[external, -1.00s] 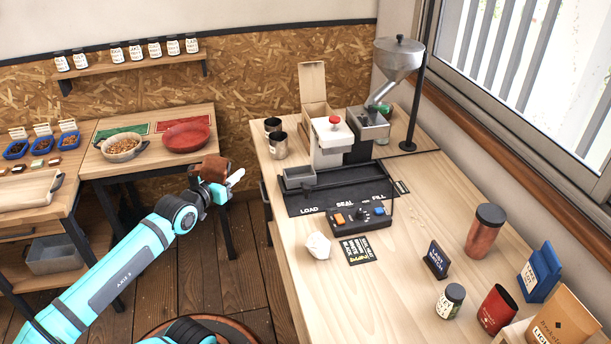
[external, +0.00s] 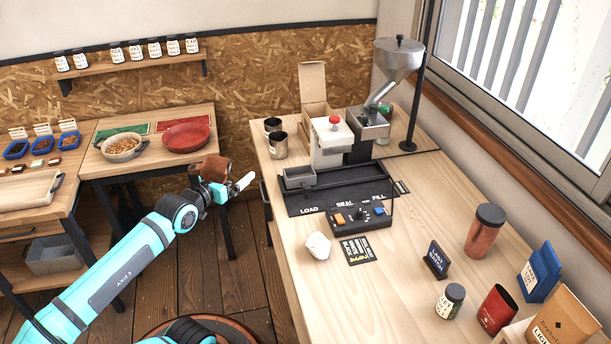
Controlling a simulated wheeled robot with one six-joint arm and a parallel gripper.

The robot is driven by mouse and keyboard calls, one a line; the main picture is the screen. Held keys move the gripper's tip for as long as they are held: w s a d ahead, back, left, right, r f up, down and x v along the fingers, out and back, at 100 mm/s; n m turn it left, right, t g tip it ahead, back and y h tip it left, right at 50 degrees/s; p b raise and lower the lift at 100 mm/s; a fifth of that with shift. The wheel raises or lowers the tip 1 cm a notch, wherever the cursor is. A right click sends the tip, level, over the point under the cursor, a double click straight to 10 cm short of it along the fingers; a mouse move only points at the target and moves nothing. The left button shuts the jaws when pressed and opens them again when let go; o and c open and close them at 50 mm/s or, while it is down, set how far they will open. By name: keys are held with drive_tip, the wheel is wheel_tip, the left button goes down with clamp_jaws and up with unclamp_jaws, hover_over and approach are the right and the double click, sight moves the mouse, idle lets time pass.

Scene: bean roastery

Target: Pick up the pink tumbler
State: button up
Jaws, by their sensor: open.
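A tumbler (external: 482,236) with a pinkish-copper body and a dark lid stands upright on the right part of the long wooden table. It is the closest match to a pink tumbler in view. My gripper (external: 243,183) is left of this table, over the gap between the two work surfaces, far from the tumbler. Its pale fingertips point right. The gripper is open, and I see nothing held between its fingers, though they are small here. Nothing hides the tumbler.
Near the tumbler stand a black sign (external: 436,260), a dark-lidded jar (external: 450,301), a red can (external: 497,309), a blue bag (external: 539,272) and a kraft bag (external: 563,322). The filling machine (external: 331,140) and control box (external: 359,217) stand farther back. Bare wood lies left of the sign.

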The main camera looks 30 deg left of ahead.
drive_tip(key=w+d+r+m+g+h, duration=0.1)
drive_tip(key=w+d+r+g+h, duration=0.15)
drive_tip(key=w+d+r, duration=0.55)
drive_tip(key=w+d+r+m+g+h, duration=0.1)
drive_tip(key=w+d+r+g, duration=0.3)
drive_tip(key=w+d, duration=0.8)
drive_tip(key=g+y, duration=0.3)
drive_tip(key=g, duration=0.4)
hover_over(491, 213)
drive_tip(key=s+a, duration=0.1)
drive_tip(key=s, duration=0.4)
wheel_tip(491, 213, down, 8)
drive_tip(key=shift+m+t+h, duration=0.25)
drive_tip(key=shift+m+h, duration=0.1)
drive_tip(key=shift+m, duration=0.05)
drive_tip(key=x, duration=1.2)
drive_tip(key=shift+s+a, duration=0.1)
drive_tip(key=shift+a, duration=0.1)
drive_tip(key=shift+x, duration=2.75)
drive_tip(key=shift+s, duration=0.2)
drive_tip(key=c, duration=1.5)
